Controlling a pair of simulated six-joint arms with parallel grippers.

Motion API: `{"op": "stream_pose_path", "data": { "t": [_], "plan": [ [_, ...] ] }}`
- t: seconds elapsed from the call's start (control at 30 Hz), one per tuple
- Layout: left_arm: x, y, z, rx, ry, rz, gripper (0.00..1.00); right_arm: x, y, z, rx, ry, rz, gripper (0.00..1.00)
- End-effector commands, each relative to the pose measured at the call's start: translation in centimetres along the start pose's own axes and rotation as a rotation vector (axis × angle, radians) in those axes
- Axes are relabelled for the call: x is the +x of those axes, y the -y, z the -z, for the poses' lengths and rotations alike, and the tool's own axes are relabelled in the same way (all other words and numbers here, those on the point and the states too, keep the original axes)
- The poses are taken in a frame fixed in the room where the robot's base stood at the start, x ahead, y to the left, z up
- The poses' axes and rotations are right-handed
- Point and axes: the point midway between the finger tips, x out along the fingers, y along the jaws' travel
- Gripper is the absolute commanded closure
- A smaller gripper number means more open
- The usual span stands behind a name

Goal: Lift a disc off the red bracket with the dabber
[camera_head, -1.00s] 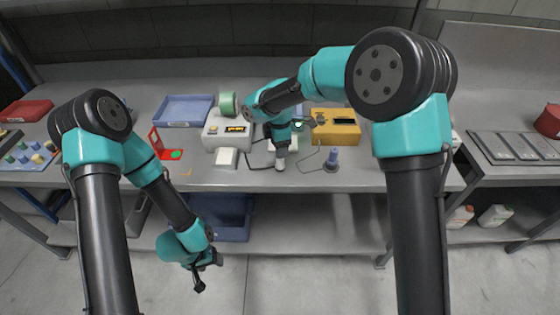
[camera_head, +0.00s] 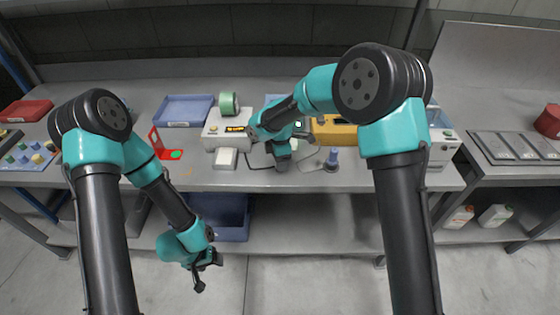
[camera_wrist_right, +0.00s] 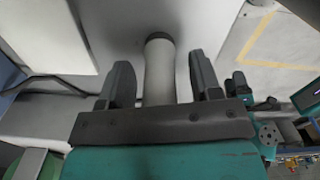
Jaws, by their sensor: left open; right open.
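The red bracket (camera_head: 158,143) stands at the left of the bench, with a green disc (camera_head: 176,155) on its low right-hand part. My right gripper (camera_head: 282,168) points down at the bench's front middle. In the right wrist view its open fingers stand either side of a pale cylinder (camera_wrist_right: 159,75) with a dark end, apparently the dabber. I cannot tell whether the fingers touch it; in the head view the gripper hides it. My left gripper (camera_head: 203,278) is open and empty, in front of and below the bench edge.
A white box with a dial (camera_head: 226,130), a blue tray (camera_head: 183,111) and a green roll (camera_head: 229,104) stand left of my right arm. A yellow box (camera_head: 335,131) and a blue-grey peg on a dark base (camera_head: 333,158) stand right of it. A cable loops between.

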Motion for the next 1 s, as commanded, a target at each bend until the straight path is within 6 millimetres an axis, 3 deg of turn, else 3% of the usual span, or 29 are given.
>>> {"op": "stream_pose_path", "data": {
  "t": [0.47,1.0],
  "plan": [
    [0.0,0.0,0.0,0.0,0.0,0.0,0.4,0.08,-0.01,0.02,0.0,0.0,-0.001,0.42],
    [0.0,0.0,0.0,0.0,0.0,0.0,0.4,0.07,-0.01,0.02,0.0,0.0,-0.001,0.92]
  ]
}}
